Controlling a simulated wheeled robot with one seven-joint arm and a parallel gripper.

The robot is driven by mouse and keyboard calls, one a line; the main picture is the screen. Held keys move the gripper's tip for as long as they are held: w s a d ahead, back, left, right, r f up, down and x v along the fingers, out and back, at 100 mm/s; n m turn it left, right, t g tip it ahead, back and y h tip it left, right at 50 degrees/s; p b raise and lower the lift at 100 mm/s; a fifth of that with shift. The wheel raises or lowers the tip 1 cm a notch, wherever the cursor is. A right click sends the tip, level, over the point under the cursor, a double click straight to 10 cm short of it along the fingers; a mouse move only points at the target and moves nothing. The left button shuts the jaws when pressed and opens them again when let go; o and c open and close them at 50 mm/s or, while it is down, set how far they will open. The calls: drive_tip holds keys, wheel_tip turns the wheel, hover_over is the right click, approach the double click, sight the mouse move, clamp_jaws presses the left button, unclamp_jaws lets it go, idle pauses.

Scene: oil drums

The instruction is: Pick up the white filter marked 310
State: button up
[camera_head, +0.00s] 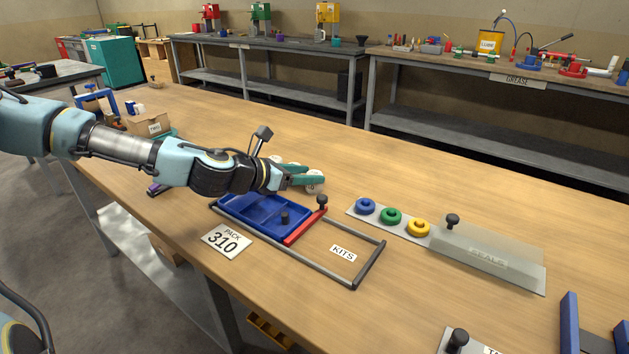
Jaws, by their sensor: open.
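My gripper (318,176) reaches in from the left, low over the wooden table behind the blue tray. Its two green fingers point right and are apart. More white round shapes (279,159) show behind the fingers, partly covered by my gripper. I cannot tell which white piece is marked 310.
The blue compartment tray (236,211) sits in a grey frame (332,278) labelled KITS, with a red bar (305,227) and black knobs. Blue, green and yellow rings (391,216) stand right on a plate with a clear cover (487,258). Bare table (430,185) lies behind them.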

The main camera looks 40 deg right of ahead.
drive_tip(key=p+x, duration=0.1)
drive_tip(key=x, duration=0.4)
drive_tip(key=shift+d, duration=0.15)
clamp_jaws()
